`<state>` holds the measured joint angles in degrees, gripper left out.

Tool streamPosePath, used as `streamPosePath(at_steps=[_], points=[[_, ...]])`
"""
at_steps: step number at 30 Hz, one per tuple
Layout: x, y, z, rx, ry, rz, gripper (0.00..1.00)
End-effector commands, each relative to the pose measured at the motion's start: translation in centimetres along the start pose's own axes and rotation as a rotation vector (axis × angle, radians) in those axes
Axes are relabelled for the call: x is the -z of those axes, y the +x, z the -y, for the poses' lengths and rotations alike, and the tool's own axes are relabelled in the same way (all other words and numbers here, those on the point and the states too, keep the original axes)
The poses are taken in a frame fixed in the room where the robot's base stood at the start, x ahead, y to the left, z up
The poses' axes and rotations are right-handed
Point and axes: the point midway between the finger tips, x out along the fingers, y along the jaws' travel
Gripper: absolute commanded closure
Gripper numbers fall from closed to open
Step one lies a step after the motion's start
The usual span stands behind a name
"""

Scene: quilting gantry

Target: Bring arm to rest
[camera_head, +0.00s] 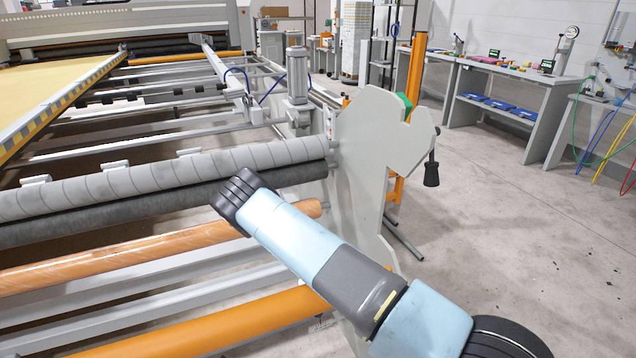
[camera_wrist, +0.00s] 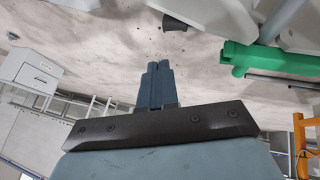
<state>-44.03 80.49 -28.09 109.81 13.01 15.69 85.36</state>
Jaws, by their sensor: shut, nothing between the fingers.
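My gripper (camera_wrist: 158,68) shows in the wrist view as two dark blue-grey fingers pressed together, with nothing between them. The fingers point away over the concrete floor and touch nothing that I can see. In the head view my light blue and grey arm reaches from the lower right up and left, in front of the gantry's end plate. A dark ribbed block tops the visible arm there, near the grey wrapped roller (camera_head: 150,182). I cannot make out my gripper's fingers in the head view.
The grey end plate (camera_head: 362,150) stands close beside my arm, with a black handle (camera_head: 431,172) on its right. Orange rollers (camera_head: 215,325) lie below left. Workbenches (camera_head: 500,85) line the far wall.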

Motion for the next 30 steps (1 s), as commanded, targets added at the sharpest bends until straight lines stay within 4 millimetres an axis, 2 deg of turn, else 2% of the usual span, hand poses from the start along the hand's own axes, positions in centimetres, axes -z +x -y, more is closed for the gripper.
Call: streamPosePath(at_steps=[5,19,30], points=[[0.5,-2.3,0.4,0.009,-0.011,0.036,1.00],[4.6,-15.0,0.5,0.093,-0.120,0.218,1.00],[9.3,-24.6,-1.6,0.203,-0.226,0.322,1.00]])
